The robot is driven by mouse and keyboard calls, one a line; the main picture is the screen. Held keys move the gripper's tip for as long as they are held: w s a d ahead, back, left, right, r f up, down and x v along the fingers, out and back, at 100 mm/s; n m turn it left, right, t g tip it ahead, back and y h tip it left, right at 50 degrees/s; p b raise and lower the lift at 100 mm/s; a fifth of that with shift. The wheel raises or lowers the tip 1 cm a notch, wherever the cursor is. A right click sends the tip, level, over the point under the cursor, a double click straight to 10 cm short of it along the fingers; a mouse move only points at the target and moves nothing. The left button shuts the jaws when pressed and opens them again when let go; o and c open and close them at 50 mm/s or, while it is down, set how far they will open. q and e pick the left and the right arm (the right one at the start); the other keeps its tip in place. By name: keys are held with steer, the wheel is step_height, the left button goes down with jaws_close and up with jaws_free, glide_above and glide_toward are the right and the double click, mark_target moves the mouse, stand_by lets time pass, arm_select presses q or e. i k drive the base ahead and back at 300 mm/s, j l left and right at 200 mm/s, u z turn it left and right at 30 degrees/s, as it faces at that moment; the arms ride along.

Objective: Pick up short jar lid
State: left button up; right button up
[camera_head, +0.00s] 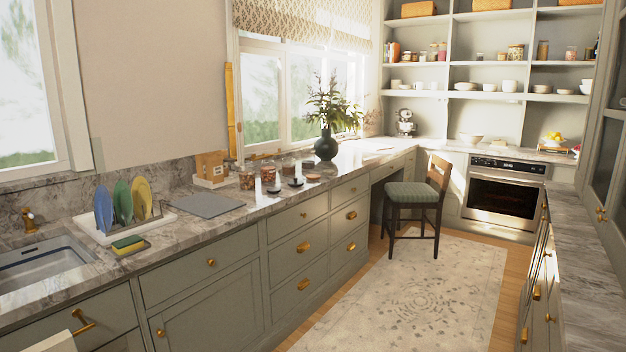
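Several glass jars stand on the marble counter below the window, among them one at the left (247,181) and one beside it (268,174). Small dark round lids lie flat on the counter in front of the jars: one at the left (274,189), one in the middle (295,183), and one that looks like a lid at the right (313,178). They are too small here to tell which is the short jar's lid. Neither gripper is in view, and nothing touches the lids.
A grey board (207,205), a plate rack (125,222), a sponge (128,244) and a sink (45,266) are left of the jars. A dark vase (326,146) stands behind them to the right. A chair (418,195) stands by the counter's far end.

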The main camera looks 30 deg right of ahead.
mark_target(288, 163)
steer(key=i+l+z, duration=0.2)
steer(key=i+z, duration=0.3)
steer(key=i, duration=0.2)
steer(key=i+j+z, duration=0.1)
steer(key=i+z, duration=0.35)
steer(key=i, duration=0.25)
steer(key=i+l+z, duration=0.2)
steer(key=i+z, duration=0.2)
steer(key=i, duration=0.4)
steer(key=i+j+z, duration=0.1)
steer(key=i+z, duration=0.35)
steer(key=i, duration=0.3)
steer(key=i+l+u, duration=0.1)
steer(key=i+u, duration=0.3)
steer(key=i+l+u, duration=0.2)
steer(key=u, duration=0.2)
steer(key=i+l+u, duration=0.25)
steer(key=u, duration=0.2)
steer(key=i+l+u, duration=0.2)
steer(key=l+u, duration=0.2)
